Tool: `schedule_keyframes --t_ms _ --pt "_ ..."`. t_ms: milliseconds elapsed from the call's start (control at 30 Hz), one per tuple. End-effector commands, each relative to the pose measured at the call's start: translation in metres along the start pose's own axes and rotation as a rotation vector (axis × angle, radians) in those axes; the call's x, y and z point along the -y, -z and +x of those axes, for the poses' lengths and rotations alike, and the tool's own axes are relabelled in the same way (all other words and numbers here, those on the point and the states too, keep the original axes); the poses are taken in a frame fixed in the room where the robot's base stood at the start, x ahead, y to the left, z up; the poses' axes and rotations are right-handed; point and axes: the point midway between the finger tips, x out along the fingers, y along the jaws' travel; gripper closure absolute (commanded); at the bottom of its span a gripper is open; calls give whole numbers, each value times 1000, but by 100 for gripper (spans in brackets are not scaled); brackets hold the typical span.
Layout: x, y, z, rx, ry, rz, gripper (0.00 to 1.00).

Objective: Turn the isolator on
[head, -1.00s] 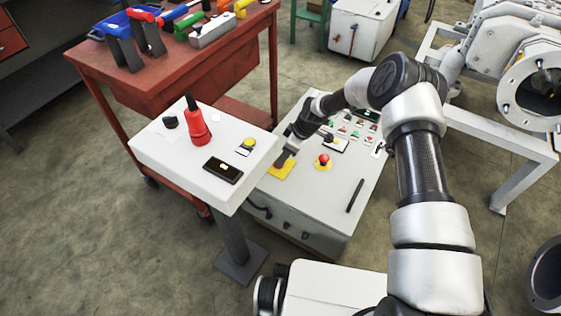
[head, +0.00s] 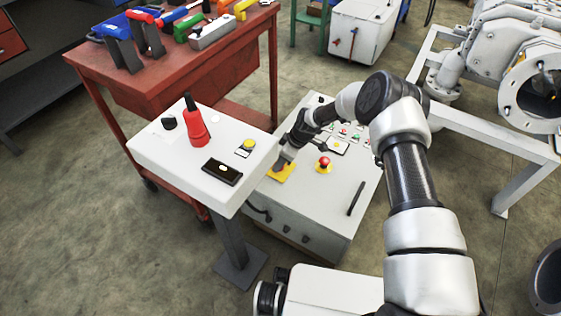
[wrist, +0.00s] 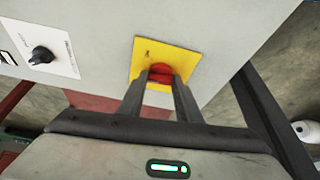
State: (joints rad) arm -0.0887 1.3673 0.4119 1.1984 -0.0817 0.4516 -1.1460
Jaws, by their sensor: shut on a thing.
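The isolator is a red rotary handle (wrist: 160,72) on a yellow square plate (wrist: 178,56), on the grey face of the control cabinet. In the head view its yellow plate (head: 281,173) shows at the cabinet's left edge, with the handle mostly hidden by my gripper. My gripper (wrist: 160,82) is shut on the red handle, one finger on either side of it. In the head view my gripper (head: 284,160) reaches down onto the plate from the upper right. The exact angle of the handle is hard to tell.
A red emergency button (head: 324,162) on a yellow ring sits just right of the isolator. A black selector knob (wrist: 42,54) is left in the wrist view. A white pedestal panel (head: 160,150) with a red-bodied joystick (head: 196,128) stands close on the left.

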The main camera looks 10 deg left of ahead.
Motion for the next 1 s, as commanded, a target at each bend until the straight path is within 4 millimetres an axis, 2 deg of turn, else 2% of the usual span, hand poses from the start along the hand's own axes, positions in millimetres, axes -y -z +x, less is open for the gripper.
schedule_keyframes --t_ms 367,1000 --pt "2 0 0 1 -48 112 91" --pt "6 3 0 1 -262 622 91"
